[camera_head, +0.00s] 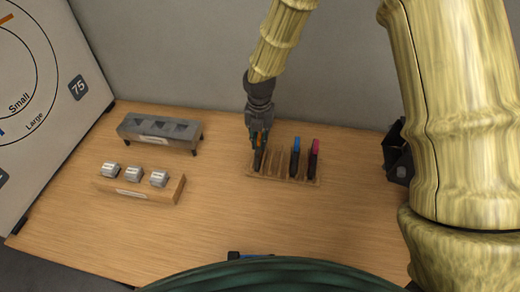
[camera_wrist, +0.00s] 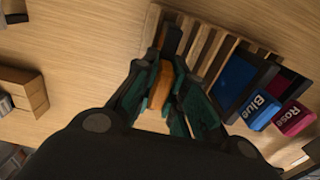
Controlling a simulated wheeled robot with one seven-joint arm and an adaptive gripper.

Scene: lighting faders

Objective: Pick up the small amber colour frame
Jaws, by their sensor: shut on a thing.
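The small amber colour frame (camera_wrist: 160,86) is between the fingers of my gripper (camera_wrist: 162,98) in the wrist view, with its orange tab showing. In the head view my gripper (camera_head: 259,138) is over the left end of the wooden slotted rack (camera_head: 284,181). The fingers are shut on the amber frame. Its lower part still seems to be at the rack's left slot; I cannot tell how far it is lifted. A blue frame (camera_head: 295,158) and a rose frame (camera_head: 313,160) stand upright in the rack, to the right. Their tabs read "Blue" (camera_wrist: 260,111) and "Rose" (camera_wrist: 294,118) in the wrist view.
A grey block with dark recesses (camera_head: 160,132) stands at the back left. A wooden block with several pale caps (camera_head: 140,189) is in front of it. A dark holder (camera_head: 398,152) is at the right, and a dial board (camera_head: 45,90) at the far left.

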